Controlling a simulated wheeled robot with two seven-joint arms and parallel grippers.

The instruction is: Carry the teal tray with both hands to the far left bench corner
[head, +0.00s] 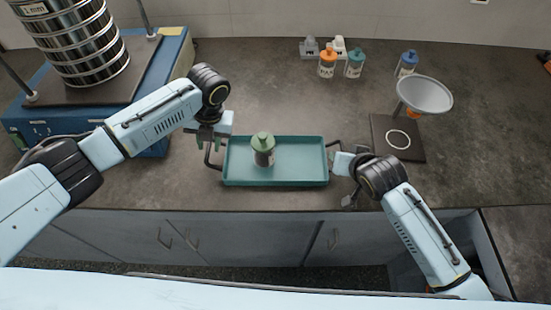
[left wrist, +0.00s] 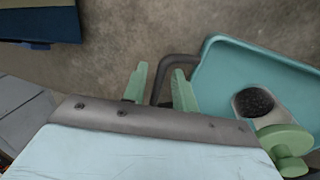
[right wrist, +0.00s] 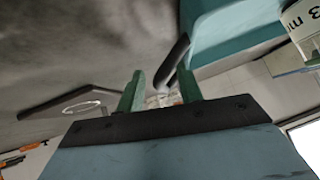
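The teal tray (head: 300,163) lies on the bench near its front edge. A jar with a green lid (head: 263,149) stands on it left of its middle. My left gripper (head: 211,145) is at the tray's left end. In the left wrist view its green fingers (left wrist: 160,88) are apart, with the dark left handle (left wrist: 163,72) between them and no visible clamping. My right gripper (head: 340,172) is at the tray's right end. In the right wrist view its fingers (right wrist: 161,92) are apart, with the right handle (right wrist: 173,60) in front of the gap, nearer one finger.
A blue sieve shaker (head: 90,135) with stacked metal sieves (head: 80,45) fills the far left bench area. Several small bottles (head: 327,64) stand at the back. A funnel stand (head: 400,140) is at the right. The bench behind the tray is clear.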

